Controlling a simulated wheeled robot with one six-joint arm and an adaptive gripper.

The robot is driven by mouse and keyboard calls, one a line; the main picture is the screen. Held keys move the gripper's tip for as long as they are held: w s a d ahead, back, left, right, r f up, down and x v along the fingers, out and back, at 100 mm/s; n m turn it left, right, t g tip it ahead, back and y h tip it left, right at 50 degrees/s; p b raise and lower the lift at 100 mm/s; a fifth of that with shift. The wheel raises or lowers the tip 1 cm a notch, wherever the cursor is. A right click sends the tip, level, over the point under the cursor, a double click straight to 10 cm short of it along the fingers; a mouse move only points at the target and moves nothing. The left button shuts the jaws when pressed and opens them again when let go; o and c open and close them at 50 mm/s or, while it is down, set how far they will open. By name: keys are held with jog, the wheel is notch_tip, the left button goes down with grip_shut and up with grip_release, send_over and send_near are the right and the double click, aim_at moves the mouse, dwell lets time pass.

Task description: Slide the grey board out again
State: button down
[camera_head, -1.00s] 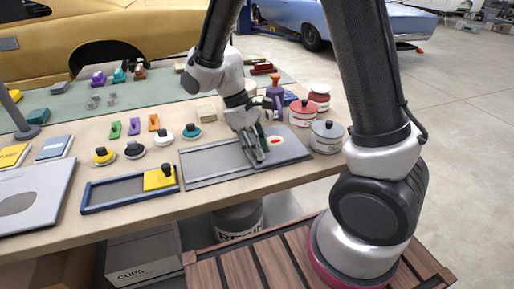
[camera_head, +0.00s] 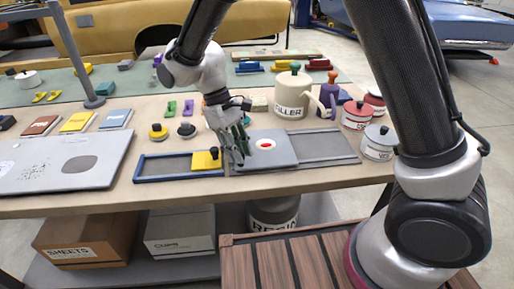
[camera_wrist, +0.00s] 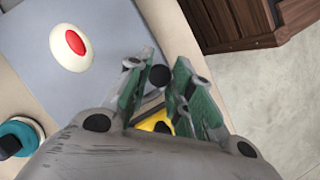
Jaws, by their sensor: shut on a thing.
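The grey board (camera_head: 270,140), with a white oval and red centre on top, lies at the left part of its long grey track (camera_head: 325,146) on the table. The bare track shows to its right. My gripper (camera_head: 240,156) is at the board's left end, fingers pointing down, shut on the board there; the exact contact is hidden. In the wrist view the board (camera_wrist: 45,38) fills the upper left beside my gripper (camera_wrist: 160,95). A dark round knob shows between the fingers; I cannot tell which piece it belongs to.
A blue-framed tray (camera_head: 165,167) with a yellow block (camera_head: 206,160) sits close left of my gripper. Black-knobbed and yellow discs stand behind it. A cream filler pot (camera_head: 290,98) and lidded pots (camera_head: 380,142) stand behind and right. The table's front edge is near.

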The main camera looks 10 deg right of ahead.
jog(key=shift+a, duration=0.5)
jog(key=c, duration=1.3)
grip_release()
jog(key=shift+a, duration=0.15)
jog(key=shift+o, duration=0.2)
jog(key=v, duration=1.2)
